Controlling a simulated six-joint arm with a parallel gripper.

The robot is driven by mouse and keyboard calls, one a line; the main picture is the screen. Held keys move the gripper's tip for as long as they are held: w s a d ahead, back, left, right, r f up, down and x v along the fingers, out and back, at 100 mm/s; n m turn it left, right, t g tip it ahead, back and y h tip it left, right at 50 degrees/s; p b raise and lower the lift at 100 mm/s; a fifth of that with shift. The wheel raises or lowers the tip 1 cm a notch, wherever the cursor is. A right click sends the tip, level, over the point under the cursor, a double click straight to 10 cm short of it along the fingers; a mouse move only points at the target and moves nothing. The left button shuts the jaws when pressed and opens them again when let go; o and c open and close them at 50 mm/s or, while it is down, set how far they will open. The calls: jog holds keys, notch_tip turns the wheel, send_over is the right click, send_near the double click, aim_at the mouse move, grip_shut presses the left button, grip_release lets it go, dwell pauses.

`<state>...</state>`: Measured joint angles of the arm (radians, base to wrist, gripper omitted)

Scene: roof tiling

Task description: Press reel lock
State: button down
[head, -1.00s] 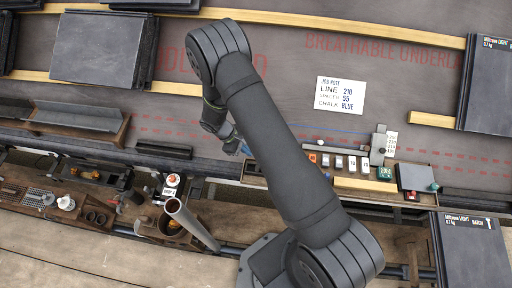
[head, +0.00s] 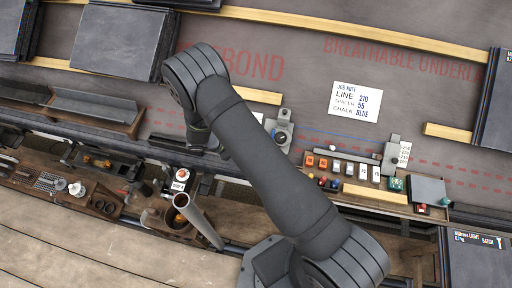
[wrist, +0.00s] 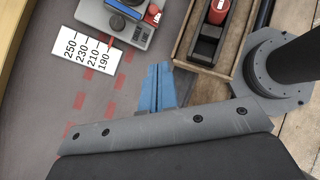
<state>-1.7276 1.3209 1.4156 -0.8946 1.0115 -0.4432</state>
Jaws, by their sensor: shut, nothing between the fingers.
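A grey device with a dark round knob (head: 281,136), likely the reel, sits on the underlay just right of my forearm in the head view. I cannot tell which part is the lock. My gripper (wrist: 158,67) has its blue fingers together and empty, below the device in the wrist view and apart from it in the picture. In the head view my arm hides the fingertips.
A number card (wrist: 88,53) lies beside the device. A wooden tray (wrist: 184,50) with a black holder and red piece is to its right. A note card (head: 355,100), a button tray (head: 375,197) and slate stacks (head: 125,42) lie around. Bare underlay is left of the fingers.

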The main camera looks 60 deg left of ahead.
jog(key=x, duration=0.3)
jog(key=w+r+x, duration=0.1)
jog(key=x, duration=0.7)
jog(key=shift+w+d+r, duration=0.1)
jog(key=shift+w+d, duration=0.15)
jog(key=shift+w, duration=0.05)
jog(key=shift+w+d, duration=0.1)
jog(key=shift+w, duration=0.4)
